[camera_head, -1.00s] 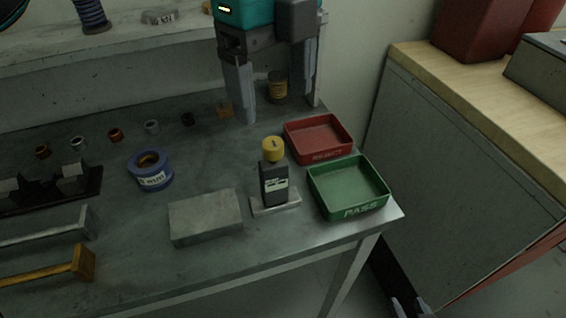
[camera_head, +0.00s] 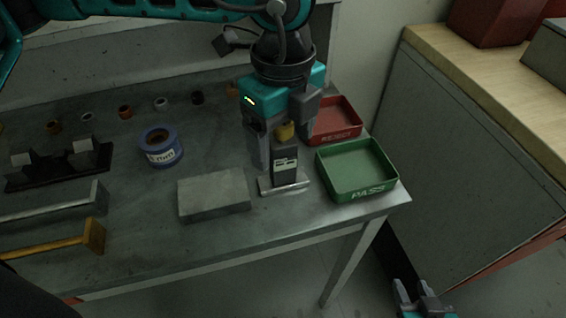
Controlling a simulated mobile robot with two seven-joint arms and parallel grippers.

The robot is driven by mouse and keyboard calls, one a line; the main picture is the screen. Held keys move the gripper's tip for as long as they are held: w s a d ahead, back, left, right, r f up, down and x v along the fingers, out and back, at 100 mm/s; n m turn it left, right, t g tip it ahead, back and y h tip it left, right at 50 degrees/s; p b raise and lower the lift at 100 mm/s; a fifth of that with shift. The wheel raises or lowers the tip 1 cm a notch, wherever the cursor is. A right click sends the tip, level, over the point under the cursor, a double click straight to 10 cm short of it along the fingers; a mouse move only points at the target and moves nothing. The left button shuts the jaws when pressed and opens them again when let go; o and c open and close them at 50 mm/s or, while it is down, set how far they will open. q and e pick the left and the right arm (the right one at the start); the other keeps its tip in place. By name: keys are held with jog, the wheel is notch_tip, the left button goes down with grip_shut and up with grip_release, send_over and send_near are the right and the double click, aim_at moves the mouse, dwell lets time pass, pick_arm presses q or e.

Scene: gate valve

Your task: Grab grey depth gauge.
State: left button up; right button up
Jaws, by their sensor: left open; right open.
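The grey depth gauge (camera_head: 286,167) stands upright on a flat metal base on the table, left of the green tray. Its yellow top shows just under my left gripper (camera_head: 282,150). My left gripper is open and points down over the gauge, with one finger at the left of its upper part and the other at the right and behind. Whether either finger touches it I cannot tell. My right gripper (camera_head: 422,290) is open and empty at the bottom edge of the view, below and right of the table.
A green PASS tray (camera_head: 358,193) and a red REJECT tray (camera_head: 350,135) stand right of the gauge. A grey block (camera_head: 213,195) lies left of it, with a blue tape roll (camera_head: 160,147) behind. Hammers and several small rings lie further left.

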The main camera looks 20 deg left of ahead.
pick_arm(q)
jog(key=shift+f, duration=0.35)
jog(key=shift+c, duration=0.3)
grip_shut()
